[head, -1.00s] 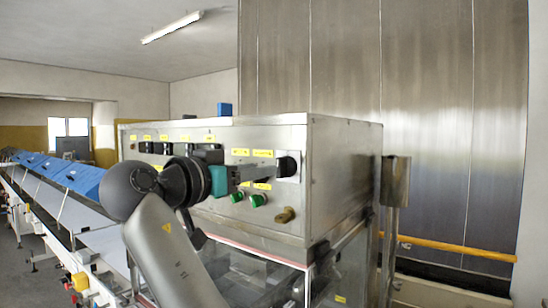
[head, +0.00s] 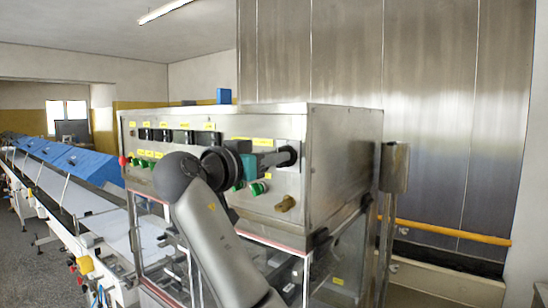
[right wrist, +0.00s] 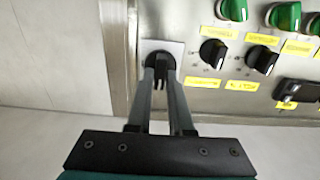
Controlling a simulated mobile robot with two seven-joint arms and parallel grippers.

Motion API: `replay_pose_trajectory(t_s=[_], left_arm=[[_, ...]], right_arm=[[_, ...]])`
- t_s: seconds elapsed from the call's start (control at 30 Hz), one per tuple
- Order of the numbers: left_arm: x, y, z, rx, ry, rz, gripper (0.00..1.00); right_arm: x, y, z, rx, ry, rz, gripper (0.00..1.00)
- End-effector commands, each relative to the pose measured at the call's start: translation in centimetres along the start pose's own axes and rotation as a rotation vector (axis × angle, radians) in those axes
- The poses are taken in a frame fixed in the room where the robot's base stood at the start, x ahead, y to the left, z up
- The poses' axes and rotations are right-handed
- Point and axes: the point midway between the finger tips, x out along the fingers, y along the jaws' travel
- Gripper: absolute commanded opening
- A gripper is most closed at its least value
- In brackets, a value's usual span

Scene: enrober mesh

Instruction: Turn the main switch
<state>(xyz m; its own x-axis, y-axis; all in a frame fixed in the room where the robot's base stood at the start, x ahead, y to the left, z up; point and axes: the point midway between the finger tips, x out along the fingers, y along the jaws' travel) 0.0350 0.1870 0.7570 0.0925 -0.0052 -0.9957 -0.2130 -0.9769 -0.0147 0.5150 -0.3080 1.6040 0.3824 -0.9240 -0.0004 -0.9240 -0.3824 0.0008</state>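The main switch is a black rotary knob on a pale square plate at the top right corner of the cabinet's control face; its plate (head: 293,132) shows above my gripper. In the right wrist view the switch (right wrist: 157,56) is at upper centre. My right gripper (head: 287,157) reaches it from the left, its two grey fingers on either side of the black handle. The gap between the fingertips is narrow and the handle fills most of it. Whether both fingers press on it is unclear. My left gripper is out of view.
Green buttons (head: 258,188), black selector knobs (right wrist: 213,52) and yellow labels lie close by on the panel. A brass-coloured knob (head: 286,203) sits below the switch. A conveyor with blue covers (head: 85,164) runs left. A metal post (head: 393,168) stands right.

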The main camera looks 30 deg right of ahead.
Motion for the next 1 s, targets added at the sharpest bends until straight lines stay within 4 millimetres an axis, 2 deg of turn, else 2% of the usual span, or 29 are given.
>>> replay_pose_trajectory(t_s=[0.03,0.17,0.67,0.87,1.0], left_arm=[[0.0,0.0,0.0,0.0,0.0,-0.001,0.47],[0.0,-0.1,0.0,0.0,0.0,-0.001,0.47],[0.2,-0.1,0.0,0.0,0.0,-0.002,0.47],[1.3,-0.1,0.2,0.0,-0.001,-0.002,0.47],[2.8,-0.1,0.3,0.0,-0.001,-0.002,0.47]], right_arm=[[0.0,0.0,0.0,0.0,0.0,0.0,0.12],[0.0,0.0,0.0,0.0,0.0,0.0,0.0],[0.0,0.0,0.0,0.008,0.0,-0.001,0.0],[-0.1,0.0,0.2,0.066,-0.001,-0.002,0.0],[-0.1,0.0,0.4,0.152,-0.001,-0.002,0.0]])
